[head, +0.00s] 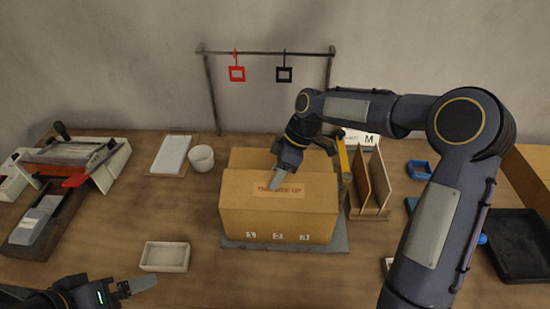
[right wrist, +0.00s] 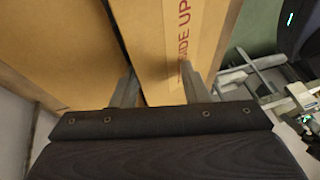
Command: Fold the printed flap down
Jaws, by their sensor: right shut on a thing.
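The cardboard box (head: 300,228) stands on a grey mat (head: 228,243) at the table's middle. Its printed flap (head: 315,191) carries the red "THIS SIDE UP" label and faces the head camera above the front wall. It also shows in the right wrist view (right wrist: 205,25). My right gripper (head: 276,180) reaches down at the flap's middle and covers part of the label. In the right wrist view its fingers (right wrist: 160,90) are on the printed cardboard, shut on the flap; the contact is partly hidden. My left gripper (head: 138,286) is low at the left, away from the box; its opening is unclear.
A wooden divider rack (head: 370,185) and a yellow upright piece (head: 343,160) stand close right of the box. A pale tray (head: 165,257) lies at front left, a white cup (head: 201,158) behind it. A rail (head: 265,53) with hanging frames stands behind.

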